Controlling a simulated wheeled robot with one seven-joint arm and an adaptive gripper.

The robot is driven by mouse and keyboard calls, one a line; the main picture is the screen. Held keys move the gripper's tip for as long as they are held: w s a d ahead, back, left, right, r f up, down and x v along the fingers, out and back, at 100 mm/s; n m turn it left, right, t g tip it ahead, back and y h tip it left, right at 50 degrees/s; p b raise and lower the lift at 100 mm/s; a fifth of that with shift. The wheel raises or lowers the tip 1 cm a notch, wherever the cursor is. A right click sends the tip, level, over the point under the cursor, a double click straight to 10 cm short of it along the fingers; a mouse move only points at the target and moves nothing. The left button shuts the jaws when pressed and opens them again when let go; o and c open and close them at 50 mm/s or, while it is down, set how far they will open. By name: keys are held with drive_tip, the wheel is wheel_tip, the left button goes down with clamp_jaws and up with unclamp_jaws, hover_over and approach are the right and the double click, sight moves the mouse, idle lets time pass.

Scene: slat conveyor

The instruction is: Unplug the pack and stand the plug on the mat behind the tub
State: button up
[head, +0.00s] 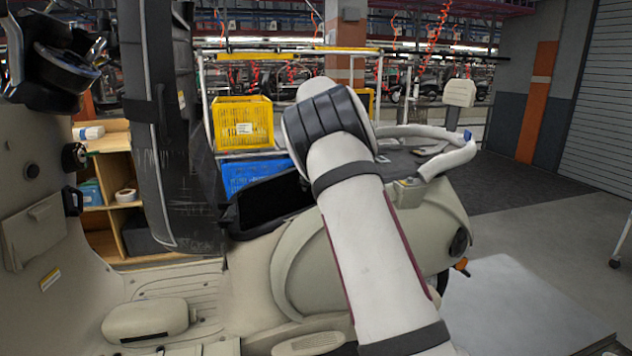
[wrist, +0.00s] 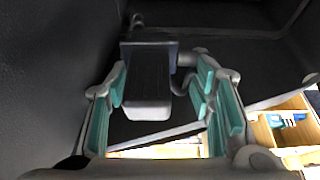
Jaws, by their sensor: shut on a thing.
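In the wrist view my gripper (wrist: 162,82) has its teal-padded fingers on either side of a dark block-shaped plug (wrist: 148,78), shut on it. A short grey lead or loop shows beside the plug; its far end is unclear. Dark walls surround it. In the head view the black tub (head: 268,207) lies open in the scooter body, and my arm reaches over its right side, hiding my gripper and the plug. A dark flat surface, perhaps the mat (head: 397,166), lies behind the tub, partly covered by my arm. I cannot make out the pack clearly.
The raised dark seat (head: 165,125) stands upright left of the tub. A pale grab rail (head: 455,150) curves around the rear at right. Yellow (head: 243,122) and blue (head: 245,173) crates stand beyond. Open floor lies at right.

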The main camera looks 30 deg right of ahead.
drive_tip(key=shift+r, duration=0.95)
drive_tip(key=shift+r, duration=0.35)
drive_tip(key=shift+r+p, duration=0.3)
drive_tip(key=shift+r, duration=0.15)
